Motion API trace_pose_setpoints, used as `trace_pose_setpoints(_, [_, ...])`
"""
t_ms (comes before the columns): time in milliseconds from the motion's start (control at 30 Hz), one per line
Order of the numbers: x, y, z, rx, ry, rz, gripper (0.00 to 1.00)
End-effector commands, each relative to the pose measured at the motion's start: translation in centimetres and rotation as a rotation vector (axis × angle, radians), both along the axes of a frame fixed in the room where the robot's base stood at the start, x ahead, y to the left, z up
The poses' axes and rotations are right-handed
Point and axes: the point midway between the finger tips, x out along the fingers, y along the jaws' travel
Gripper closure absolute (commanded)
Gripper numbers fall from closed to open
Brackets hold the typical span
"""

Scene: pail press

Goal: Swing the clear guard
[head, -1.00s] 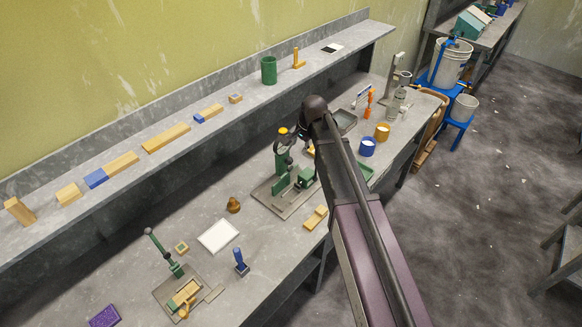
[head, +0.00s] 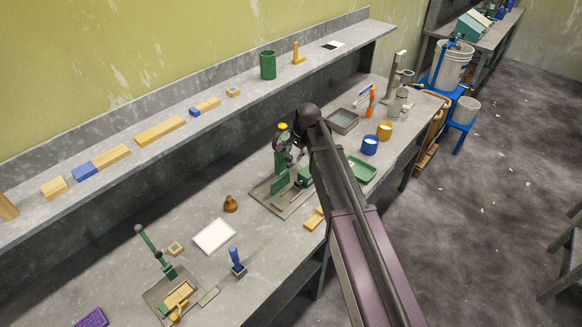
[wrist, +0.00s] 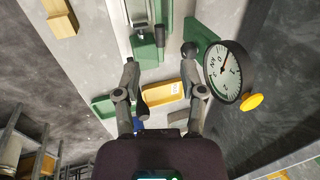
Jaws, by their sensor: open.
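The green press (head: 279,185) stands on its flat base plate on the workbench, partly hidden by my arm. Its round white dial (wrist: 228,72) with a yellow knob shows large at the right of the wrist view. A green plate (wrist: 200,40) and a green column (wrist: 148,45) lie ahead of the fingers. I cannot clearly make out the clear guard in either view. My gripper (wrist: 160,62) is open, its two fingers spread, with the press parts beyond them. In the head view the fingers are mostly hidden beside the press top, and contact cannot be told.
A green tray (head: 362,168), blue cup (head: 369,146) and yellow cup (head: 384,131) stand right of the press. A white sheet (head: 214,236) and a small lever press (head: 172,296) are nearer. A long shelf (head: 120,175) runs behind.

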Motion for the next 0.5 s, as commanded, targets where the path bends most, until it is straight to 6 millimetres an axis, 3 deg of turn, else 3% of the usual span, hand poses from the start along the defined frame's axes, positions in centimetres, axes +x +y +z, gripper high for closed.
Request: trace_pose_setpoints(500, [0.8, 1.0, -4.4, 0.000, 0.000, 0.000, 0.47])
